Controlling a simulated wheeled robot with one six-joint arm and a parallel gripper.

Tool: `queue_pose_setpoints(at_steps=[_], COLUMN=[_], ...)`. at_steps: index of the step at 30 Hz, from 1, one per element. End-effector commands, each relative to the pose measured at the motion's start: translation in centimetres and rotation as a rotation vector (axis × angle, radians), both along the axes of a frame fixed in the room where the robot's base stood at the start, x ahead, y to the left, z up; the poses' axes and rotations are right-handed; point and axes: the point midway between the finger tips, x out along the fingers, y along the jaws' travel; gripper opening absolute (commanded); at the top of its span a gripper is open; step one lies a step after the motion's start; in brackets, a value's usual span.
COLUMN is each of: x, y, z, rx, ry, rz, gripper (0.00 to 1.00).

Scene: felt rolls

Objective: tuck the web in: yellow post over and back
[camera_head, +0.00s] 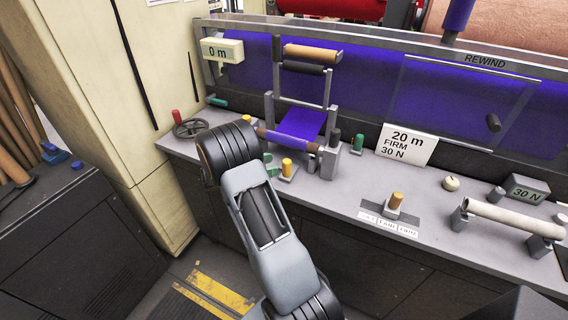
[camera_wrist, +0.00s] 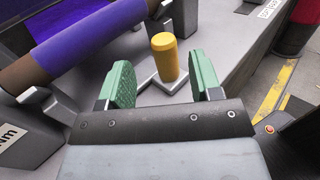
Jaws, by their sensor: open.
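The yellow post (camera_head: 287,167) is a short upright cylinder on a grey base at the front of the small winding stand. In the wrist view the yellow post (camera_wrist: 165,57) stands just ahead of and between my green finger pads, with clear gaps at both sides. My gripper (camera_wrist: 163,78) is open and empty. In the head view only a bit of its green pads (camera_head: 269,163) shows beside the post; my arm hides the rest. The purple web (camera_head: 302,124) runs down the stand onto a brown-ended roll. The rolled purple web (camera_wrist: 88,32) lies left of my gripper in the wrist view.
A dark post and a green post (camera_head: 357,143) stand right of the stand. A handwheel (camera_head: 190,128) and red knob (camera_head: 176,116) are at left. A second yellow knob (camera_head: 396,200) sits on a labelled slot. A pale roller (camera_head: 515,218) lies at right.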

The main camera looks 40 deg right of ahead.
Motion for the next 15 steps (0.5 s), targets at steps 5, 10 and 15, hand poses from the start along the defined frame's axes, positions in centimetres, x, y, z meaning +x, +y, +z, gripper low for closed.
queue_pose_setpoints(at_steps=[5,10,15], x=[1.4,2.2,2.5], y=[2.8,4.3,4.9], z=[-0.1,-0.1,0.0], rx=[0.0,0.0,0.0], ry=[0.001,-0.001,0.001], rz=[0.004,0.003,0.0], gripper=[0.58,0.58,0.58])
